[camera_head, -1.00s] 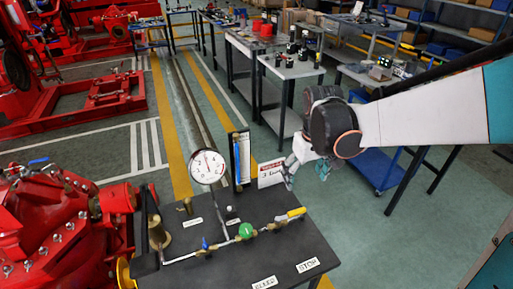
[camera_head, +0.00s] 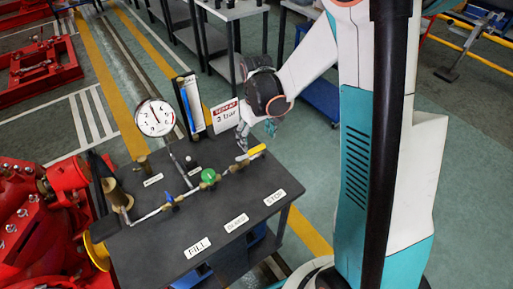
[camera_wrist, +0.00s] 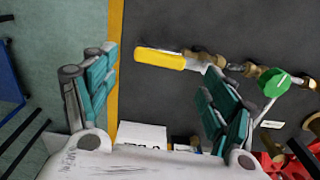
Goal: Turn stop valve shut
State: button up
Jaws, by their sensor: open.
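The stop valve's yellow handle (camera_head: 257,151) is at the right end of the pipe line on the dark bench, behind the STOP label (camera_head: 275,197). The handle lies roughly in line with the pipe. In the wrist view the yellow handle (camera_wrist: 160,58) shows level, between the open fingertips and slightly ahead of them. My gripper (camera_head: 244,140) is beside the handle in the head view; my gripper (camera_wrist: 155,72) is open and empty in the wrist view. Whether a finger touches the handle cannot be told.
A green-handled valve (camera_head: 208,176) and a blue-handled valve (camera_head: 169,198) sit further left on the line. A pressure gauge (camera_head: 155,117), a blue column panel (camera_head: 190,105) and a "3 bar" sign (camera_head: 227,117) stand behind. A red pump (camera_head: 40,235) is at left.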

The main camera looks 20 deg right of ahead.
aim_at(256, 148)
jog(key=shift+f+b, duration=0.55)
jog(key=shift+f, duration=1.55)
jog(key=c, duration=1.5)
jog(key=shift+a, duration=0.1)
jog(key=shift+c, duration=0.2)
